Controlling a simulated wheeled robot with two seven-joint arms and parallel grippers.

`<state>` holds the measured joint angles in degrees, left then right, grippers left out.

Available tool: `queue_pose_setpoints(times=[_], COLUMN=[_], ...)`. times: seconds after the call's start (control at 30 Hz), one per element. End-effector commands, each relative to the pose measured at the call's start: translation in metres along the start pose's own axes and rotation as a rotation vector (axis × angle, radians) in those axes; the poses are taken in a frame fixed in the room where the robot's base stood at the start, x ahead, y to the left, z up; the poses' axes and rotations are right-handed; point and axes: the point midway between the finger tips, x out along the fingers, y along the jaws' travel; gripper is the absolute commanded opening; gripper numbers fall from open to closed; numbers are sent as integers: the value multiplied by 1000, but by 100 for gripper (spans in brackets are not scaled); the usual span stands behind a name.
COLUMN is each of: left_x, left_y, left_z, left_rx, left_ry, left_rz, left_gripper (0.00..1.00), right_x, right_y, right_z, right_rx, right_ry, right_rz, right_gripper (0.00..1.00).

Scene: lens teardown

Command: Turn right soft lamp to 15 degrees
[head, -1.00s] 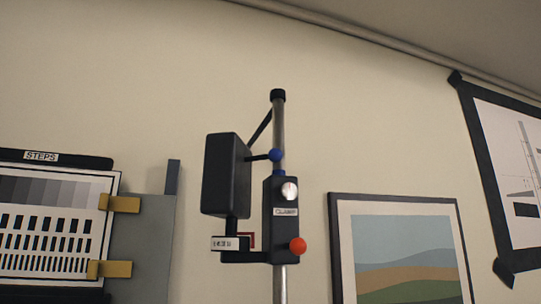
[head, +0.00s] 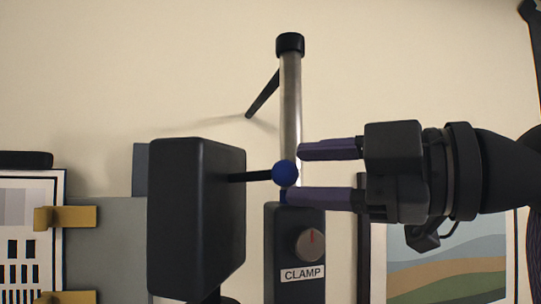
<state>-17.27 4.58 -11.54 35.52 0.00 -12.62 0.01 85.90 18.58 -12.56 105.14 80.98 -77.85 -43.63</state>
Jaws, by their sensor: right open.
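The lamp (head: 197,215) is a dark box-shaped head on the left of the metal pole (head: 291,105). A short black rod (head: 250,177) sticks out from its right side and ends in a blue ball (head: 284,172). My right gripper (head: 294,173) comes in from the right with its two purple fingers open, one above the ball's level and one below it. The ball is at the fingertips; whether they touch it I cannot tell. No angle scale shows. My left gripper is out of view.
The clamp block (head: 294,278) with a round knob (head: 310,244) and a CLAMP label is on the pole below the fingers. A black strut (head: 262,95) runs behind the pole. A framed landscape (head: 450,265) and a test chart (head: 20,245) with brass clips flank it. The wall above is bare.

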Motion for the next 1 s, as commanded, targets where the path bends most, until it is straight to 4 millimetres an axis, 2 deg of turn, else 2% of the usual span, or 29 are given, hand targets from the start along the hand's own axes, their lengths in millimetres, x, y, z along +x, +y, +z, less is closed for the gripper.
queue_pose_setpoints(times=[0.03,0.1,0.2,0.33,0.53,0.57,0.7,0.8,1.0], left_x=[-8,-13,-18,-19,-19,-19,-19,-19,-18], left_y=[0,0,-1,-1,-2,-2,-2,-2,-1], left_z=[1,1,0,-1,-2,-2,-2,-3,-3], left_rx=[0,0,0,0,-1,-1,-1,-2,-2], left_ry=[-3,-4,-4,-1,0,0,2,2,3], left_rz=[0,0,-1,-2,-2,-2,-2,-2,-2], left_gripper=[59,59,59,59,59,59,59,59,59], right_x=[12,26,41,50,50,50,50,50,50], right_y=[3,3,2,1,0,0,1,0,0], right_z=[-2,-2,-1,0,1,1,1,1,1], right_rx=[4,4,6,5,5,5,6,6,6], right_ry=[2,2,2,1,0,0,-1,-1,-1], right_rz=[-4,-2,-1,1,2,2,2,2,1], right_gripper=[52,52,52,52,52,47,18,0,0])
